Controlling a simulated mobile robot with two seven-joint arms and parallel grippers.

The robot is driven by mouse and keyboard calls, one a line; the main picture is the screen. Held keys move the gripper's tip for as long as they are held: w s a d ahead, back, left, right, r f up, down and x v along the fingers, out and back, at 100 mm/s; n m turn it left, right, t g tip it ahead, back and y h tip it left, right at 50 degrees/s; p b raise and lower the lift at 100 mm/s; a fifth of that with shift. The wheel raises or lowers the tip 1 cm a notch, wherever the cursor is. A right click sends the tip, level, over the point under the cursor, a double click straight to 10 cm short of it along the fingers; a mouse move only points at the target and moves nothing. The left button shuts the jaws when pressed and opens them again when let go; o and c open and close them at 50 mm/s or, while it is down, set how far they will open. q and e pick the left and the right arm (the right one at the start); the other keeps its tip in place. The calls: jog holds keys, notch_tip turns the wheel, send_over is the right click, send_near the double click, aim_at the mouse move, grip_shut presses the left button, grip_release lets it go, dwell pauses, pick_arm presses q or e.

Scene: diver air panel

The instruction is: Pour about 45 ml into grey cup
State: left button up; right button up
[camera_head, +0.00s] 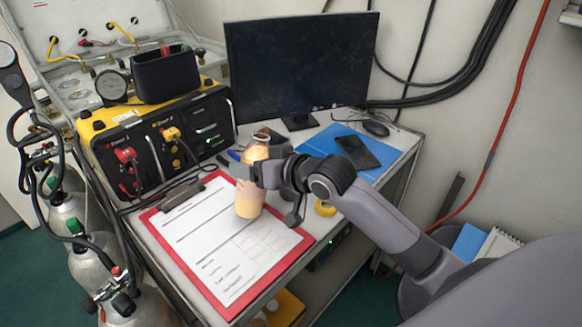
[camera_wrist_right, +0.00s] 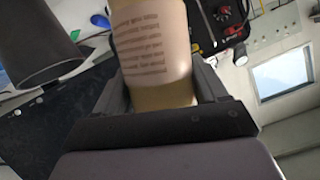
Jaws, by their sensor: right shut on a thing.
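My right gripper (camera_head: 268,174) is shut around the middle of a bottle (camera_head: 249,203) with pale orange-tan contents. The bottle is close to upright, over the clipboard; I cannot tell if its base touches. In the right wrist view, the bottle (camera_wrist_right: 153,45) shows a printed label between the fingers of my gripper (camera_wrist_right: 165,100). The grey cup (camera_wrist_right: 40,42) shows at the left there, dark, with its open rim visible. In the head view it seems partly hidden behind the bottle's neck and my gripper. Its inside is too dark to read. My left gripper is out of view.
A red clipboard (camera_head: 163,236) with paper covers the front of the cart. The yellow-black air panel (camera_head: 160,150) stands left, the monitor (camera_head: 298,65) behind. A phone (camera_head: 357,152) lies on a blue folder (camera_head: 327,141) at right. A yellow ring (camera_head: 325,208) lies near the right edge.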

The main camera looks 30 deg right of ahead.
jog(key=shift+a+f+n+h, duration=0.1)
jog(key=shift+a+n+h, duration=0.2)
jog(key=shift+n+h, duration=0.6)
